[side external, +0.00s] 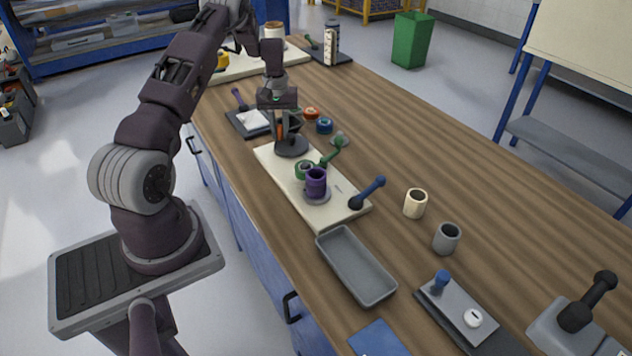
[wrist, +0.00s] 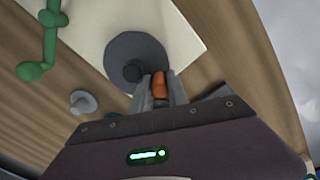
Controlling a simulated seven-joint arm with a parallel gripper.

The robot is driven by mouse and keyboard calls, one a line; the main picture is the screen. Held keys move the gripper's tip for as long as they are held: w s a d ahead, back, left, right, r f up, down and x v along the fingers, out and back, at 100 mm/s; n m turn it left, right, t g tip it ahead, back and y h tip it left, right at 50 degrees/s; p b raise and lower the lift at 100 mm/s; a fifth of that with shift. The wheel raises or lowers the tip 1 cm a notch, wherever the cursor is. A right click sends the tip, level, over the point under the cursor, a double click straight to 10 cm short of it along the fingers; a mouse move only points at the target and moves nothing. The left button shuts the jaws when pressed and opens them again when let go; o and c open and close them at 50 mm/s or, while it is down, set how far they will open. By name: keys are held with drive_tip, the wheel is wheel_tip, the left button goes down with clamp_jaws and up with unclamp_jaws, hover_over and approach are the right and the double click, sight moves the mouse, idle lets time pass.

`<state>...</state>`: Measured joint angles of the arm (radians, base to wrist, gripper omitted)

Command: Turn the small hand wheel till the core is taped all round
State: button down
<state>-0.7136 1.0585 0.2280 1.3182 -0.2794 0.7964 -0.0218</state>
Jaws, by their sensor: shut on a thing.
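My gripper (side external: 286,123) reaches down over the far end of a cream board (side external: 341,213). In the wrist view its fingers (wrist: 160,88) are shut on an orange knob (wrist: 160,80). The knob stands at the edge of a round dark grey wheel (wrist: 125,50) with a darker hub. The wheel also shows in the side view (side external: 293,148), partly hidden by the fingers. A purple core (side external: 316,184) stands upright on a grey disc near the board's middle. A green roll (side external: 304,170) sits beside it. I cannot tell how much of the core is taped.
A green-handled lever (side external: 333,153) and a blue-handled lever (side external: 369,192) stand by the core. Red (side external: 311,113) and blue (side external: 324,126) rolls lie behind the wheel. A grey tray (side external: 356,266) is in front. Cream (side external: 415,203) and grey (side external: 446,238) hollow cores stand to the right.

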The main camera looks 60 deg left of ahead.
sight(278, 146)
drive_tip(key=shift+s+d, duration=0.5)
drive_tip(key=shift+s, duration=0.15)
drive_tip(key=shift+s+d, duration=0.4)
drive_tip(key=shift+d, duration=0.35)
